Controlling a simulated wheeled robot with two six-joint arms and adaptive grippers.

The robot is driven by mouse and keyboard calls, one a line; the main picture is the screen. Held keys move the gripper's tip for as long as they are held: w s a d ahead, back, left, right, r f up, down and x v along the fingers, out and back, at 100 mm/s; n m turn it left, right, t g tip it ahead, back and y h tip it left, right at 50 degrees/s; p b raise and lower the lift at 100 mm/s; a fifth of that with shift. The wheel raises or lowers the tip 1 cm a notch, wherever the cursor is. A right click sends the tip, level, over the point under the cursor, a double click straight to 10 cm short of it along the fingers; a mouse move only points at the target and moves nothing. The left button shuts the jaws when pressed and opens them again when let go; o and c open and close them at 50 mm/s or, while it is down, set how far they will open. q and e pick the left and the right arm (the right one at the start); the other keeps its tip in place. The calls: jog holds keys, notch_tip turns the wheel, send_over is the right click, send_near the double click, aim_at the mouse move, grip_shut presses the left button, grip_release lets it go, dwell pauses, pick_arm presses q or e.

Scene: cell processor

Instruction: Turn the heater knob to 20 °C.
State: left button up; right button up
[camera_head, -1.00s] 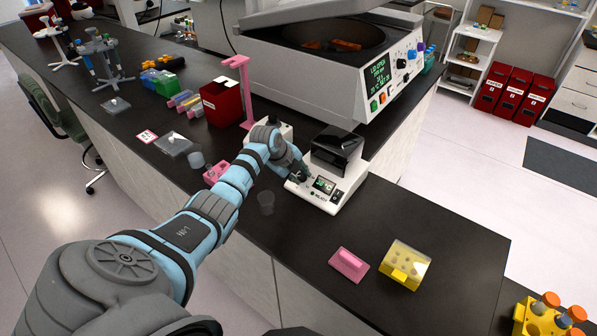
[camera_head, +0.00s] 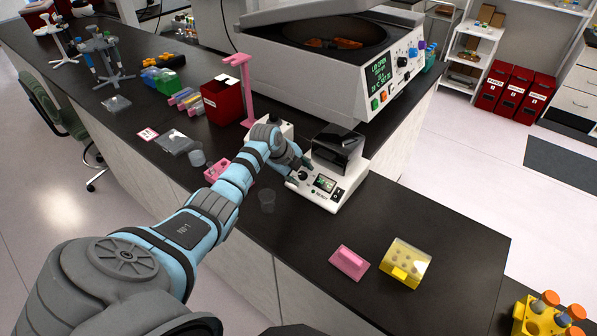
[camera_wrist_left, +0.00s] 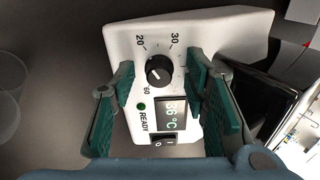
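The heater (camera_head: 326,190) is a small white device with a dark raised lid, standing on the black bench. Its black knob (camera_wrist_left: 160,70) has a dial marked 20, 30 and 60 in the left wrist view; the knob also shows in the head view (camera_head: 304,175). The display (camera_wrist_left: 171,114) appears to read 36 °C, and a green READY light (camera_wrist_left: 141,107) is beside it. My left gripper (camera_wrist_left: 159,76) is open, its green-padded fingers on either side of the knob with visible gaps. It is above the heater in the head view (camera_head: 298,163). My right gripper is out of view.
A clear cup (camera_head: 267,201) and a pink rack (camera_head: 216,170) are left of the heater. A pink block (camera_head: 349,262) and a yellow box (camera_head: 406,263) lie to the front right. A large centrifuge (camera_head: 330,70) stands behind. The bench right of the heater is clear.

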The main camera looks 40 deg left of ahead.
pick_arm(q)
jog(key=v, duration=1.2)
